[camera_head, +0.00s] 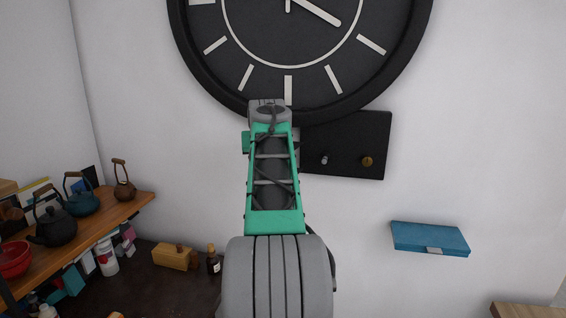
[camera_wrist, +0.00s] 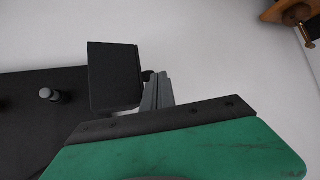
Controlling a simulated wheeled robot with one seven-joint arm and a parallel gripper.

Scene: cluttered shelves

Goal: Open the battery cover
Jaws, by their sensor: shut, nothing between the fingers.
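A black panel (camera_head: 345,135) with a silver knob (camera_head: 323,160) and a brass knob (camera_head: 367,161) is on the wall just below the large clock (camera_head: 200,75). The panel also shows in the wrist view (camera_wrist: 25,125). There a black square flap (camera_wrist: 113,77) stands out from the panel's edge; it looks like the battery cover, swung out at an angle. My gripper (camera_wrist: 155,82) is shut and empty, with its grey fingers right beside the flap's right edge. I cannot tell whether they touch it. In the head view my arm hides the gripper and flap.
A blue wall shelf (camera_head: 430,238) is at the right. A wooden shelf (camera_head: 128,208) with teapots and a red bowl (camera_head: 14,259) is at the left. A dark surface below holds a wooden block (camera_head: 172,256) and a small bottle (camera_head: 213,262). The wall between is bare.

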